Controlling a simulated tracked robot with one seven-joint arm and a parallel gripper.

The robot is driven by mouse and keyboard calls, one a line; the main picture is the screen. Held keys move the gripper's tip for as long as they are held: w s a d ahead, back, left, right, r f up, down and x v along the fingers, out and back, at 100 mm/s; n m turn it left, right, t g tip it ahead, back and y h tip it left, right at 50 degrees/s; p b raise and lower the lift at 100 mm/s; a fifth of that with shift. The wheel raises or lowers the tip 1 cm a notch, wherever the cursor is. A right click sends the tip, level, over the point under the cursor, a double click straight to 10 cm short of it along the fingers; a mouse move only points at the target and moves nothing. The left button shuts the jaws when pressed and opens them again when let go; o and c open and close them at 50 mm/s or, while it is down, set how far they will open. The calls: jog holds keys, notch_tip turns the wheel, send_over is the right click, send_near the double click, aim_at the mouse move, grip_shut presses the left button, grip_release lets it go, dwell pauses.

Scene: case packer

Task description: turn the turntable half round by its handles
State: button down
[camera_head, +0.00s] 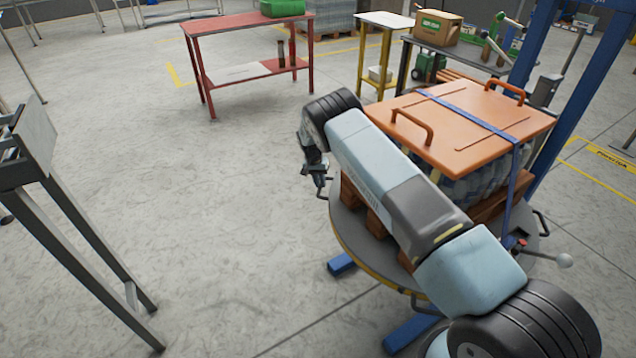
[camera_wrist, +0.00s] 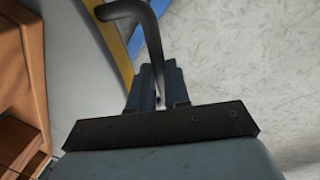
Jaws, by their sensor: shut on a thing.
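The turntable (camera_head: 358,236) is a round grey disc with a yellow edge on blue feet, at the right in the head view. It carries a wooden pallet with a wrapped load under an orange lid. Dark handles stick out at its rim, one at the right (camera_head: 541,222) and one at the front (camera_head: 426,306). My gripper (camera_head: 320,186) is at the disc's left rim, partly hidden by my arm. In the wrist view, my gripper (camera_wrist: 158,84) is shut on a dark bent handle (camera_wrist: 152,38) beside the turntable's yellow edge (camera_wrist: 122,52).
The orange lid (camera_head: 480,115) has two handles and a blue strap, close beside my arm. A blue post (camera_head: 560,80) stands behind the turntable. A red table (camera_head: 250,25) stands at the back, and a grey metal frame (camera_head: 75,215) at the left. The floor between is clear.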

jog(key=c, duration=1.4)
grip_release()
jog(key=shift+a+f, duration=0.1)
jog(key=shift+a, duration=0.35)
jog(key=o, duration=0.3)
jog(key=shift+d, duration=0.35)
notch_tip(320, 180, up, 14)
jog(key=a, duration=0.2)
jog(key=shift+w+a+f, duration=0.25)
jog(key=shift+a, duration=0.1)
